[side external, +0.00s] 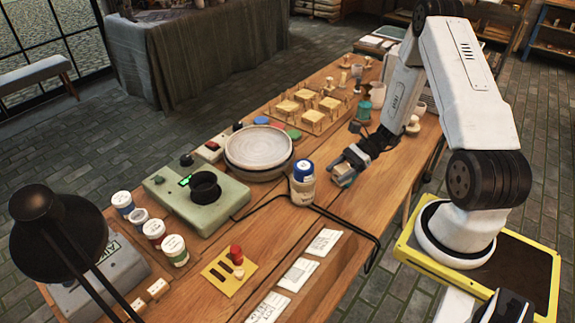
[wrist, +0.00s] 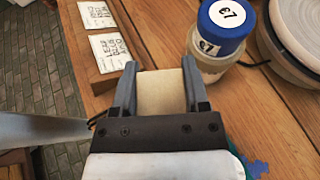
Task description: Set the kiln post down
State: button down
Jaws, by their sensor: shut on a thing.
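My gripper (side external: 344,172) is low over the right part of the wooden table, to the right of a blue-lidded jar, in the side view. In the wrist view my gripper (wrist: 160,72) is shut on the kiln post (wrist: 161,95), a pale cream block between the two grey fingers. The lower part of the post is hidden by the gripper body. I cannot tell whether the post touches the table. In the side view the post is hard to make out between the fingers.
The blue-lidded jar (side external: 302,186) stands close by, also in the wrist view (wrist: 216,38). Behind it is a round plate (side external: 258,146) on a wheel. Wooden pegged stands (side external: 310,104) are farther back. Label cards (side external: 298,274) lie along the front edge. A black cable (side external: 345,224) crosses the table.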

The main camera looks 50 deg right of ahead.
jog(key=w+d+r+m+t+h, duration=0.1)
jog(key=w+d+m+t+h, duration=0.1)
jog(key=d, duration=0.5)
jog(key=w+d+r+m+t+h, duration=0.2)
jog(key=d+m+t+h, duration=0.3)
jog(key=d+m, duration=0.2)
jog(key=shift+w+d+h, duration=0.3)
jog(key=shift+d, duration=0.1)
jog(key=shift+w, duration=0.1)
jog(key=w+d+f, duration=0.2)
jog(key=w, duration=0.1)
jog(key=w+d+f, duration=0.2)
jog(key=w+f, duration=0.1)
jog(key=w+d+f, duration=0.2)
jog(key=w+f, duration=0.1)
jog(key=w, duration=0.1)
jog(key=shift+w+d, duration=0.1)
jog(key=shift+d, duration=0.1)
jog(key=shift+w+d+f, duration=0.4)
jog(key=shift+w+f, duration=0.15)
jog(key=shift+f, duration=0.15)
jog(key=shift+w+f, duration=0.1)
jog(key=shift+f, duration=0.05)
